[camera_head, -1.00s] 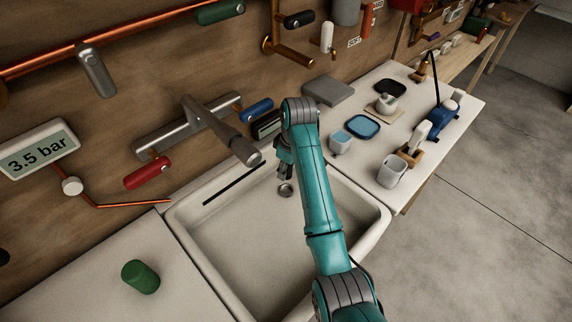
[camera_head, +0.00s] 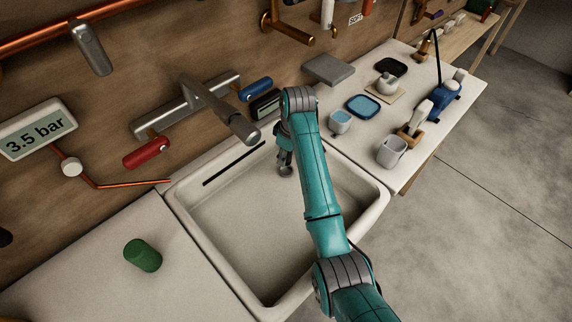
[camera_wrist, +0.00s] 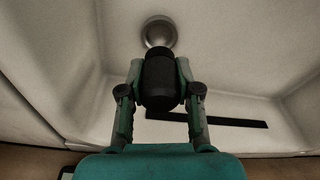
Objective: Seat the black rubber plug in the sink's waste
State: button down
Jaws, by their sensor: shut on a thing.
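The black rubber plug (camera_wrist: 160,80) is a dark cylinder. My gripper (camera_wrist: 161,92) is shut on it, with one finger on each side. The sink's waste (camera_wrist: 160,32) is a round metal ring in the basin floor, just beyond the plug in the wrist view. The plug's end overlaps the waste's near edge in that view, and I cannot tell whether they touch. In the head view my gripper (camera_head: 285,158) is inside the white sink (camera_head: 376,207), over the waste (camera_head: 286,171). The plug cannot be made out there.
A grey tap spout (camera_head: 228,112) reaches over the sink, close left of my gripper. A dark slot (camera_head: 234,163) lies along the back wall. A green cylinder (camera_head: 143,255) stands on the left counter. Cups and trays stand on the right counter (camera_head: 360,160).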

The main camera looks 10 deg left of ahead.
aim_at(286, 171)
jog(key=shift+f, duration=0.2)
jog(key=shift+f, duration=1.45)
jog(key=shift+f, duration=0.8)
dwell(1.0)
jog(key=c, duration=0.7)
grip_release()
jog(key=shift+r, duration=0.1)
jog(key=r, duration=0.4)
jog(key=d+r, duration=0.1)
jog(key=r, duration=0.2)
jog(key=shift+s+r, duration=0.1)
jog(key=shift+s, duration=0.1)
